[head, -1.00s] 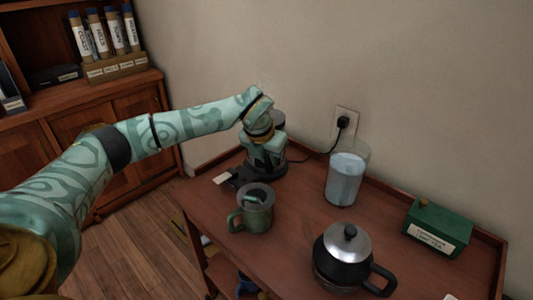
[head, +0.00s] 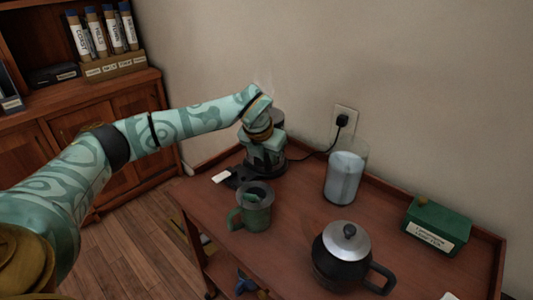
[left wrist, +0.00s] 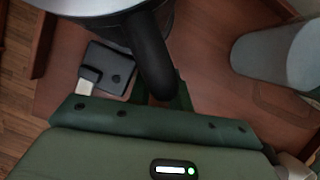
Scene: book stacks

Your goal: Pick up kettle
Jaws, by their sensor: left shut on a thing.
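My left gripper is shut on that handle. The kettle appears to be at its black base (head: 240,177), which has a pale switch; I cannot tell whether they touch. My right gripper is not in view.
A cord runs to a wall socket (head: 343,121). Shelves stand at left.

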